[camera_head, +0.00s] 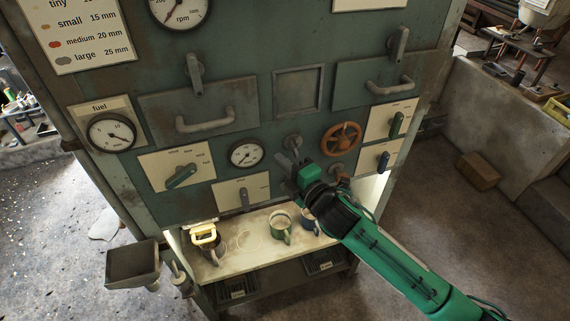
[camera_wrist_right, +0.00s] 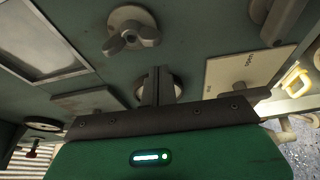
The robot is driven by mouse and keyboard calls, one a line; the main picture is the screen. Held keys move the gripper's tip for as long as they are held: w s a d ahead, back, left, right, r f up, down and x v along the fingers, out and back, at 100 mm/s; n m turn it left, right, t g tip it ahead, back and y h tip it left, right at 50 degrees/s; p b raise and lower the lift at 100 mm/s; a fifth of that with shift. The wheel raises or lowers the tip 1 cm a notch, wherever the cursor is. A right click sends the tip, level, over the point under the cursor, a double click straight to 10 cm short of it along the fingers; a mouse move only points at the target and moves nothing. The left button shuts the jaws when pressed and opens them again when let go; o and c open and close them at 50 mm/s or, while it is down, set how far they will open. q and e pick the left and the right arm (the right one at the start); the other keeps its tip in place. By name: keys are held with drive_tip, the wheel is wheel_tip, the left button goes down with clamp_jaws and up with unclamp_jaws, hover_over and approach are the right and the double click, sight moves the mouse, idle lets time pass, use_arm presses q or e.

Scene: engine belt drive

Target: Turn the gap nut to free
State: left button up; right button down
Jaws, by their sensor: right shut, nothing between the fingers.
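A grey wing nut (camera_wrist_right: 132,32) on a round boss shows at the top of the right wrist view, on the green panel. A second round grey fitting (camera_wrist_right: 174,88) is partly hidden behind my fingers there. No readable label shows which is the gap nut. In the head view a grey round fitting (camera_head: 292,141) sits just above my right gripper (camera_head: 286,163). My right gripper is shut and empty in front of the panel. Its fingers (camera_wrist_right: 156,86) point at the panel, apart from the wing nut. My left gripper is not in view.
An orange handwheel (camera_head: 341,139) is right of the gripper and a gauge (camera_head: 246,154) left of it. A lever plate (camera_head: 259,183) is below left.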

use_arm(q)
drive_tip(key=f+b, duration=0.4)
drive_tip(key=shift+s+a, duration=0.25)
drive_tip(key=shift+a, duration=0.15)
use_arm(e)
drive_tip(key=v, duration=1)
drive_tip(key=shift+s+a+r, duration=0.15)
drive_tip(key=shift+a, duration=0.15)
drive_tip(key=shift+a, duration=0.1)
drive_tip(key=c, duration=2.2)
unclamp_jaws()
